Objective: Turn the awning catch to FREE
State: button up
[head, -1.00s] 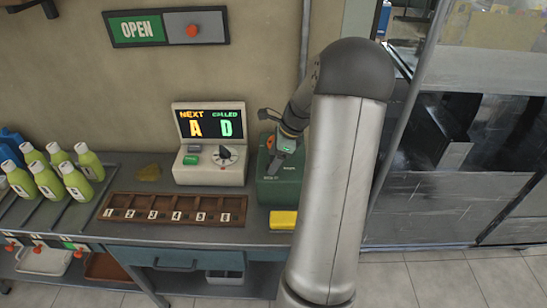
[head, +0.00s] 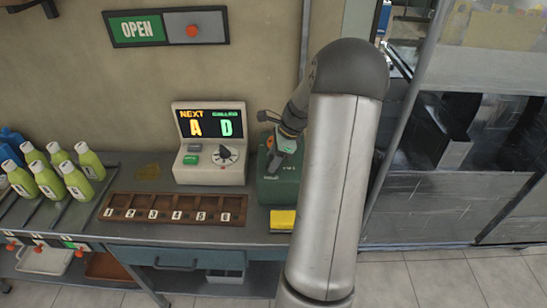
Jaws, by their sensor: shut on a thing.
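A dark green box (head: 278,190) stands on the counter, right of the number display, partly behind my arm. My gripper (head: 275,161) is at the upper front of this box, with its fingers pointing down and to the left. It is shut on a small part there, which seems to be the awning catch. The fingers hide most of that part, so its position cannot be read. The small lettering on the box is too blurred to read.
The display unit (head: 210,170) with a dial stands close left of the green box. A yellow block (head: 283,220) lies in front of the box. A numbered wooden tray (head: 172,200) and several green bottles (head: 50,180) are further left. An OPEN sign (head: 166,27) hangs above.

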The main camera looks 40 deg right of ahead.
jog(key=shift+o, duration=0.2)
jog(key=n, duration=0.2)
jog(key=n+g+p, duration=0.1)
jog(key=n, duration=0.1)
jog(key=shift+w+r+g, duration=0.1)
jog(key=shift+w+g, duration=0.1)
jog(key=shift+g, duration=0.1)
jog(key=n+g, duration=0.1)
jog(key=n, duration=0.3)
jog(key=shift+w+n+g+y+p, duration=0.1)
jog(key=shift+n+g+y+p, duration=0.2)
jog(key=shift+g, duration=0.1)
jog(key=n, duration=0.2)
jog(key=n+g, duration=0.1)
jog(key=n, duration=0.1)
jog(key=shift+w+n+g, duration=0.1)
jog(key=shift+n+g, duration=0.2)
jog(key=shift+w+n+g+h, duration=0.1)
jog(key=shift+n+g+h, duration=0.5)
jog(key=shift+n, duration=1.2)
jog(key=shift+c, duration=0.2)
jog(key=o, duration=1)
